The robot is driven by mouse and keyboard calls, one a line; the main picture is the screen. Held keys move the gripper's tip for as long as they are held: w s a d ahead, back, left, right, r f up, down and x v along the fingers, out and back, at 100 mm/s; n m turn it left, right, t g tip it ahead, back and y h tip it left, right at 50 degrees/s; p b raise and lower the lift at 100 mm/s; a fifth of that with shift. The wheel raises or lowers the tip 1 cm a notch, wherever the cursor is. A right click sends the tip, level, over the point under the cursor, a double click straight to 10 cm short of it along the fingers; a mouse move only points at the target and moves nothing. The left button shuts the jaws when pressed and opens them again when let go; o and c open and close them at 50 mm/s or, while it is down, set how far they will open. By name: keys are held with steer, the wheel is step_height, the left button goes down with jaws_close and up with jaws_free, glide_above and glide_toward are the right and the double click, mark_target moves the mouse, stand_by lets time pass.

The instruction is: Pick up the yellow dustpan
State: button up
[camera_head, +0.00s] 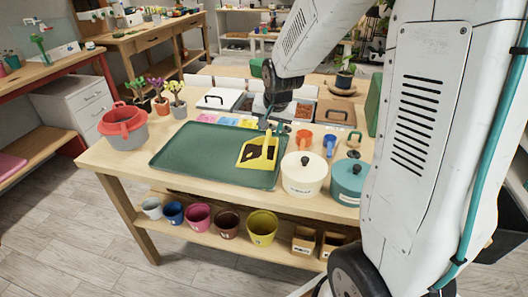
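The yellow dustpan (258,151) lies on the right part of a dark green tray (190,161) on the wooden table. Dark patches show on its face, and its narrow end points up toward the back. My arm reaches in from the top right. My gripper (271,125) is small and dark in this view, just behind and above the dustpan's far end. I cannot tell whether it touches the dustpan or how far apart its fingers are.
Right of the tray stand a cream lidded pot (304,178), a teal lidded pot (347,181), an orange cup (304,139) and a blue cup (329,145). A red and grey bucket (124,128) stands left. The tray's left half is bare. Bins and seedling boxes line the back.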

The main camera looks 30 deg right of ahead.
mark_target(267, 138)
steer(key=x, duration=0.9)
steer(key=shift+w+d, duration=0.1)
steer(key=shift+d, duration=0.1)
steer(key=shift+r, duration=0.1)
jaws_close()
